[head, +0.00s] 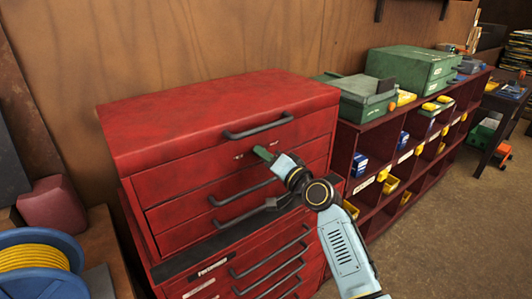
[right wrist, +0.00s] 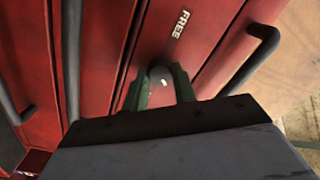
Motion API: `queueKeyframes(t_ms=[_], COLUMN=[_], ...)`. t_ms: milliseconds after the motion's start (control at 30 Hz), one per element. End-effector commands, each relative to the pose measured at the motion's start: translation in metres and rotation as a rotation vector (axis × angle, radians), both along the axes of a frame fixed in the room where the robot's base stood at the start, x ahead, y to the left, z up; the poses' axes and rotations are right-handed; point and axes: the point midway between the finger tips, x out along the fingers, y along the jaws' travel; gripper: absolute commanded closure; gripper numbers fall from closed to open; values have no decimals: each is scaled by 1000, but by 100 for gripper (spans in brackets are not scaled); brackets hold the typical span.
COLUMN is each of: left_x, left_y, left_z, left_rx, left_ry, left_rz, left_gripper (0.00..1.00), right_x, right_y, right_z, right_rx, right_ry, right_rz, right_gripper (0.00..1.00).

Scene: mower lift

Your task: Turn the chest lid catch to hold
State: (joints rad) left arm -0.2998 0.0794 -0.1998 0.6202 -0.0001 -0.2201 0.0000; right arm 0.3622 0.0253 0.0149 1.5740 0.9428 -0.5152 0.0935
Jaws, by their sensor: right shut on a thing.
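The red chest (head: 220,115) stands against the wooden wall with its lid down. The catch (right wrist: 160,75) is a small grey knob with a white mark on the chest's red front, seen in the right wrist view. My right gripper (head: 264,154) reaches the upper front of the chest, below the lid handle (head: 258,127). Its green fingers, also in the right wrist view (right wrist: 161,88), are shut on the catch, one on each side. A white label reading FREE (right wrist: 182,22) is beside the catch. The gripper hides the catch in the head view. My left gripper is not in view.
Dark drawer handles (head: 243,193) stick out below the gripper. A red shelf unit (head: 345,150) with green cases (head: 410,68) and yellow and blue bins adjoins the chest on the right. A blue cable reel (head: 40,265) is at the lower left. The floor (head: 470,230) at right is clear.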

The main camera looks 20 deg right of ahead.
Motion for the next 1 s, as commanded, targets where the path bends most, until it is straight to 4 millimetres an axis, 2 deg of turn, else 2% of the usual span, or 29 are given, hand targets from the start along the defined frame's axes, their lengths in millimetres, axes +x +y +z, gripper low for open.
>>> queueKeyframes(t_ms=[600,1000], left_x=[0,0], left_y=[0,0], left_z=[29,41], left_rx=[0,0], left_ry=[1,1], left_rz=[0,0], left_gripper=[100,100], right_x=[0,0], right_y=[1,1], right_z=[2,1], right_rx=[541,766], right_ry=[197,277], right_rz=[-1,-1], right_gripper=[96,96])
